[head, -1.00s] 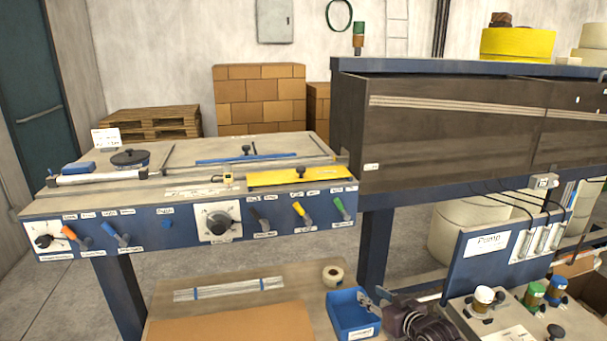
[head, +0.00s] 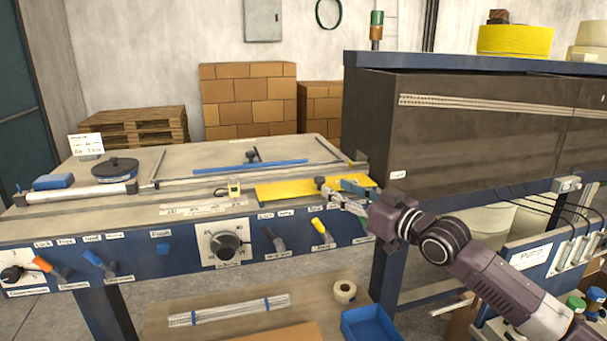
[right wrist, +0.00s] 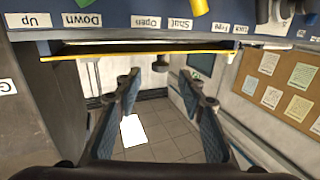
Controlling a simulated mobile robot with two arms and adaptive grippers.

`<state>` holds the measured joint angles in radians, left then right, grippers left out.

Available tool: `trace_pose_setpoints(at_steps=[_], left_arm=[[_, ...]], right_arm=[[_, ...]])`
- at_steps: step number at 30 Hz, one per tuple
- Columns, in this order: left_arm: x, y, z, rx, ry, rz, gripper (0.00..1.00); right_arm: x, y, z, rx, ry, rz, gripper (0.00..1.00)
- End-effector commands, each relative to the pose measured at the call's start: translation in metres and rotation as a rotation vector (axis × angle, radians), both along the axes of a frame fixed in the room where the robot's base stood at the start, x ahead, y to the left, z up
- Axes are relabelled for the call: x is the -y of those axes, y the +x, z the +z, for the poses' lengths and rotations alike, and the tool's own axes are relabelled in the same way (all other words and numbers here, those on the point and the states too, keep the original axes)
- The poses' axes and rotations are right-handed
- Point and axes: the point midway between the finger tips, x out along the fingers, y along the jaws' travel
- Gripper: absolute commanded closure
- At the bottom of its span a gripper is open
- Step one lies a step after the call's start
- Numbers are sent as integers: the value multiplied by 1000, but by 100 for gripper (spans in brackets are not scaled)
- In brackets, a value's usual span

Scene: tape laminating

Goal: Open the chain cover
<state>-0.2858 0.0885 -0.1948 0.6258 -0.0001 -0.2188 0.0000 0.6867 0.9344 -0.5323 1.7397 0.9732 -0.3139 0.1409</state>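The chain cover looks to be the long yellow plate (head: 285,190) lying flat on the machine top, left of the dark cabinet. A small black knob (head: 320,181) stands on it. My right gripper (head: 343,192) is at the right end of the plate, close to the knob. In the right wrist view the fingers of the right gripper (right wrist: 160,80) are spread with nothing between them. There the yellow plate (right wrist: 110,57) shows edge-on, with the knob (right wrist: 160,65) just beyond the fingertips, seemingly apart from them. My left gripper is not in view.
The dark cabinet (head: 470,125) rises right beside my right arm. Levers and a dial (head: 226,245) line the blue front panel below the plate. A blue bar (head: 250,166) lies behind the plate. A blue bin (head: 370,324) stands on the lower shelf.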

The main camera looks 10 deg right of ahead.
Motion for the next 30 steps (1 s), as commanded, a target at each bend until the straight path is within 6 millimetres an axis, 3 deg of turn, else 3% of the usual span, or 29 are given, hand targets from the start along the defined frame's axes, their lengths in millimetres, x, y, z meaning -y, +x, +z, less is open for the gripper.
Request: trace_pose_setpoints(at_steps=[5, 15, 21, 26, 30], left_arm=[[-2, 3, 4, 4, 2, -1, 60], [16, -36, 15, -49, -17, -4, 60], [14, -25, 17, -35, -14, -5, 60], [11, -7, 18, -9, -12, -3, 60], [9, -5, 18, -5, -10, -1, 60]], right_arm=[[-5, 9, 3, 1, 4, 2, 63], [-26, 55, 3, 2, 3, 2, 63], [-32, 69, 2, 2, 1, 1, 63], [-32, 71, 0, 1, 0, 1, 63], [-33, 71, 0, 1, 0, 1, 63]])
